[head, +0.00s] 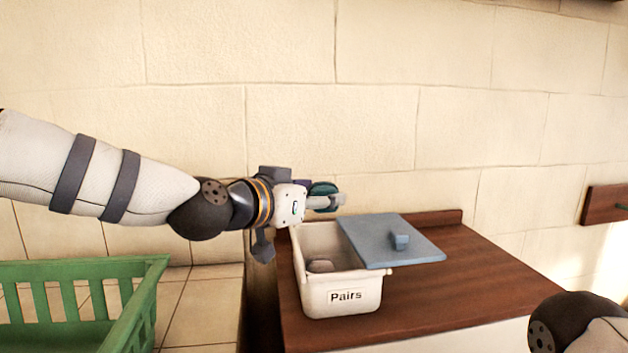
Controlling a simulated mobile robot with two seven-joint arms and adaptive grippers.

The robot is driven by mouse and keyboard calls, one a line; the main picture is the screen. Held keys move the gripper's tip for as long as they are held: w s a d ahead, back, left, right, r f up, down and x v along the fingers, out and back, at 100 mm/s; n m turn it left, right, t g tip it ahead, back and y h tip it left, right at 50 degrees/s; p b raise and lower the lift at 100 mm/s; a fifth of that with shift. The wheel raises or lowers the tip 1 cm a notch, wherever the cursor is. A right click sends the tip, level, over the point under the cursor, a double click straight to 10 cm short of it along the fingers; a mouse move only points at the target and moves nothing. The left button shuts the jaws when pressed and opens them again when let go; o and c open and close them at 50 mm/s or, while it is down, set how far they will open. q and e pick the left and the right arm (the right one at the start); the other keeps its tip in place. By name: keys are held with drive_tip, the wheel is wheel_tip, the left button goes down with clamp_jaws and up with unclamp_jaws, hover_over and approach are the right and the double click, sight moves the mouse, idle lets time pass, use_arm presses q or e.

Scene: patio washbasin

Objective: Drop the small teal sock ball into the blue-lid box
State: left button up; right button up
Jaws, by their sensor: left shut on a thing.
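My left gripper (330,200) reaches in from the left and is shut on the small teal sock ball (322,188). Its fingers partly hide the ball. They are above the white box (325,294) labelled "Pairs", near its back rim, and appear clear of it. The left part is open, and a greyish rounded item (320,265) shows inside. My right gripper is out of view; only part of my right arm shows at the lower right.
The box stands on a dark wooden counter (440,294), near its left end. A green slatted basket (60,278) is at the lower left. A pale block wall (390,115) rises behind. The counter right of the box is clear.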

use_arm(q)
wheel_tip(320, 180, down, 3)
drive_tip(key=shift+w+r+b, duration=0.1)
drive_tip(key=shift+b, duration=0.2)
drive_tip(key=shift+r, duration=0.1)
drive_tip(key=o, duration=1.1)
drive_tip(key=shift+o, duration=0.2)
drive_tip(key=shift+a, duration=0.1)
drive_tip(key=v, duration=1.2)
